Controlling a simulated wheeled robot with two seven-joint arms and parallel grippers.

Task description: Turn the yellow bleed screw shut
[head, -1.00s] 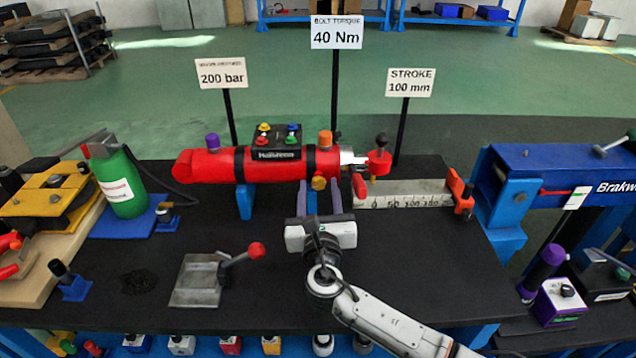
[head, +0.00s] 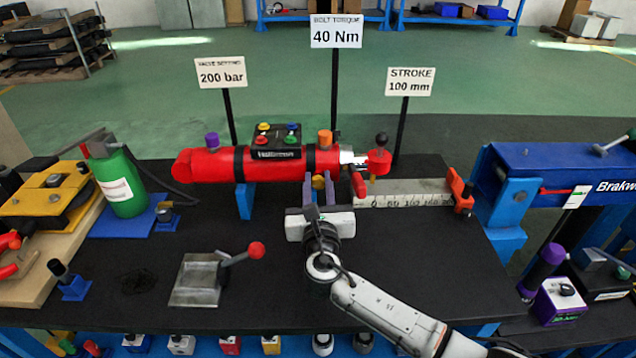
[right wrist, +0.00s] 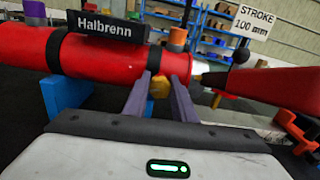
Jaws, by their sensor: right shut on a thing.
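The yellow bleed screw (head: 318,182) sits low on the front of the red cylinder (head: 265,163), near its right end. My right gripper (head: 318,184) reaches it from the front, with one purple-grey finger on each side. The fingers are shut on the screw. In the right wrist view, the screw (right wrist: 159,87) shows between the two fingertips (right wrist: 160,84), and the red cylinder (right wrist: 110,58) runs behind it. The screw's own turn angle is too small to tell. My left gripper is not in view.
A stroke scale (head: 410,199) with red end pieces lies right of my gripper. A clamp with a red-knobbed lever (head: 256,250) stands at the front left. A green bottle (head: 120,183) stands further left. The black bench top (head: 430,260) is clear at the front right.

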